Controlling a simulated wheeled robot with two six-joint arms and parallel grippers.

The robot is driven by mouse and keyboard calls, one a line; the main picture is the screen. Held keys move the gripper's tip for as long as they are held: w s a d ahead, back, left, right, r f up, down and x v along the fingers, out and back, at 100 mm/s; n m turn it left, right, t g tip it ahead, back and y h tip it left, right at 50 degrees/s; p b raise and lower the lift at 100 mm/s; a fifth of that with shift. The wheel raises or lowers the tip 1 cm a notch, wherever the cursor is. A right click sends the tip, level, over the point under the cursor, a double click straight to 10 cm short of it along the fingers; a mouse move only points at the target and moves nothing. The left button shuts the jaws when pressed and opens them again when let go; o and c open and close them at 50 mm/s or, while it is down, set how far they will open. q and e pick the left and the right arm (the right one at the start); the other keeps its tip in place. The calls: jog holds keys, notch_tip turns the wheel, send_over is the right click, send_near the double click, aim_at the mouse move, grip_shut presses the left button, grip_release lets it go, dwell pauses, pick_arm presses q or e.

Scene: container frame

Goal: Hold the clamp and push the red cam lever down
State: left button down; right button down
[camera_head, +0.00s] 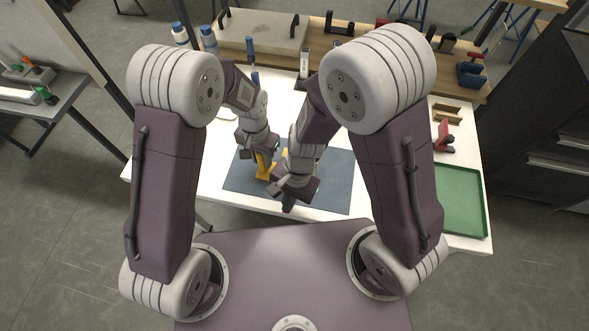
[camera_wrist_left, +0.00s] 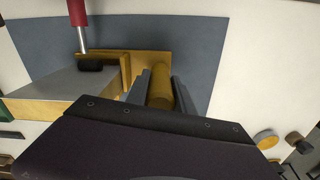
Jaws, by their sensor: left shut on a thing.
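The yellow clamp (camera_head: 265,172) stands on the dark blue-grey mat, partly hidden by my wrists in the head view. My left gripper (camera_wrist_left: 160,88) is shut on the clamp's round yellow post (camera_wrist_left: 160,92), one grey finger on each side. The clamp's yellow bracket (camera_wrist_left: 125,72) and a black pad (camera_wrist_left: 90,66) show beside it. The red cam lever (camera_wrist_left: 77,12) stands at the top left of the left wrist view, on a metal rod, its end cut off. My right gripper (camera_head: 289,204) is just right of the clamp and pointing down; its finger gap is not clear.
The mat (camera_head: 335,180) lies on a white table, its right part clear. A green tray (camera_head: 460,200) and a red item (camera_head: 444,136) are at the right. A wooden shelf with tools runs along the back, with blue-capped bottles (camera_head: 180,34) at its left. A grey-topped yellow block (camera_wrist_left: 60,88) is near the clamp.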

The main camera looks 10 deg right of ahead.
jog(key=shift+s, duration=0.2)
jog(key=s+r, duration=0.5)
jog(key=r, duration=0.7)
jog(key=shift+r, duration=0.35)
jog(key=shift+d, duration=0.1)
pick_arm(q)
jog(key=c, duration=1)
grip_release()
